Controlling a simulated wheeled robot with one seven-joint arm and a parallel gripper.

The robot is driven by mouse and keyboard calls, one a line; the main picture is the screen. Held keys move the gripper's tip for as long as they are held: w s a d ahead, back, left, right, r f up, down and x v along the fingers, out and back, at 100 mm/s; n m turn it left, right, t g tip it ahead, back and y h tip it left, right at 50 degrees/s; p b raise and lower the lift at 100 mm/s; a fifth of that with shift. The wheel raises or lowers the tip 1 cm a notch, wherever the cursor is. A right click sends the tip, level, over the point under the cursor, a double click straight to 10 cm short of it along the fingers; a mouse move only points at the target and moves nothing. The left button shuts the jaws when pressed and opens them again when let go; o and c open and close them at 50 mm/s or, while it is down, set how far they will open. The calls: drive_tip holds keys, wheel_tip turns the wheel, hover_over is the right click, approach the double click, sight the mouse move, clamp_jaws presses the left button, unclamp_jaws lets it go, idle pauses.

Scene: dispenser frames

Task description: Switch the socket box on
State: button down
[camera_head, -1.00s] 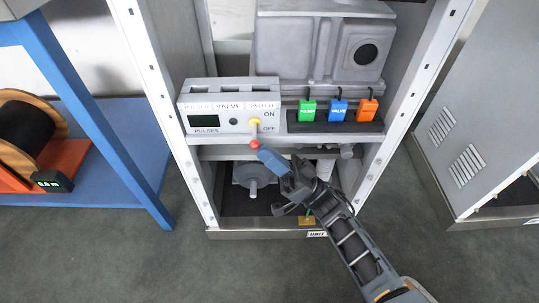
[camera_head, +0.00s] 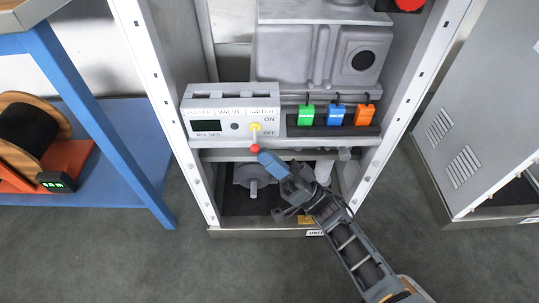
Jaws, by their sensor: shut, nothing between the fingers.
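The socket box (camera_head: 215,100) is a grey panel in the open cabinet, with a dark display, a black knob and a switch marked ON above and OFF below. The switch lever has a yellow base (camera_head: 255,128) and a red ball tip (camera_head: 255,148). The lever hangs downward, on the OFF side. My gripper (camera_head: 264,156) is shut and empty, with blue fingertips just below and right of the red ball. I cannot tell whether they touch it.
Green (camera_head: 306,115), blue (camera_head: 336,115) and orange (camera_head: 365,115) tags hang right of the switch. The cabinet posts stand on both sides. A blue-legged bench (camera_head: 100,120) with a cable reel (camera_head: 22,130) is at left. A second grey cabinet (camera_head: 470,110) is at right.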

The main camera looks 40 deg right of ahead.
drive_tip(key=shift+r, duration=0.15)
drive_tip(key=r+m+h+p, duration=0.1)
drive_tip(key=m+h+p, duration=0.2)
drive_tip(key=p, duration=0.1)
drive_tip(key=r+m+h+p, duration=0.1)
drive_tip(key=m+h+p, duration=0.2)
drive_tip(key=m+p, duration=0.1)
drive_tip(key=s+a+r+m+h+p, duration=0.1)
drive_tip(key=m+h+p, duration=0.1)
drive_tip(key=p, duration=0.3)
drive_tip(key=shift+s+m+t+h, duration=0.1)
drive_tip(key=shift+m+t+h, duration=0.25)
drive_tip(key=shift+m, duration=0.35)
